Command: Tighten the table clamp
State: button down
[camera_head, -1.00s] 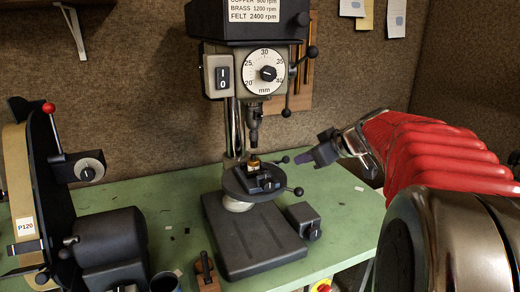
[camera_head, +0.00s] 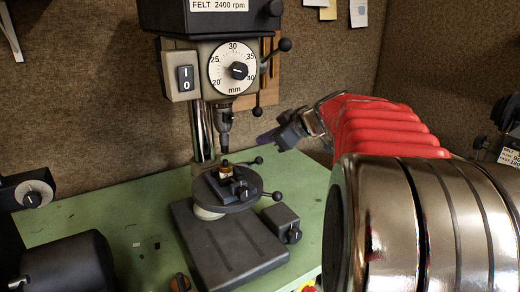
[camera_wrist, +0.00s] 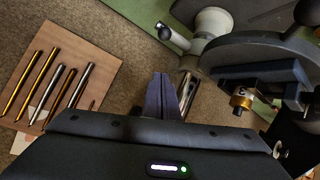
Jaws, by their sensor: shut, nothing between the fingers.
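The drill press's round dark table (camera_head: 240,203) sits on the column and also shows at upper right in the wrist view (camera_wrist: 232,52). A short lever with a black ball (camera_head: 257,161) sticks out behind the table. A second ball-ended lever (camera_head: 276,197) sticks out at its right front. A black-ended lever (camera_wrist: 165,32) on the grey column bracket (camera_wrist: 213,20) shows in the wrist view. I cannot tell for certain which lever is the table clamp. My gripper (camera_head: 262,138) is shut and empty, above and slightly right of the rear lever in the picture, apart from it.
A small vise with a brass part (camera_head: 225,171) stands on the table, under the chuck (camera_head: 224,122). The chrome column (camera_head: 202,133) is left of my gripper.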

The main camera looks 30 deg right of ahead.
aim_at(258, 160)
jog(key=shift+w+d+f, duration=0.1)
jog(key=shift+w+f, duration=0.8)
jog(key=shift+f, duration=0.35)
jog(key=shift+w+d+f, duration=0.15)
jog(key=shift+w+f, duration=0.75)
jog(key=shift+f, duration=0.35)
jog(key=shift+w+d+f, duration=0.1)
jog(key=shift+w+f, duration=0.8)
jog(key=shift+f, duration=0.35)
jog(key=shift+s+f, duration=0.1)
jog(key=s+f, duration=0.3)
jog(key=f, duration=0.2)
jog(key=shift+s+f, duration=0.15)
jog(key=shift+f, duration=0.2)
jog(key=shift+a, duration=0.1)
jog(key=shift+s+r, duration=0.1)
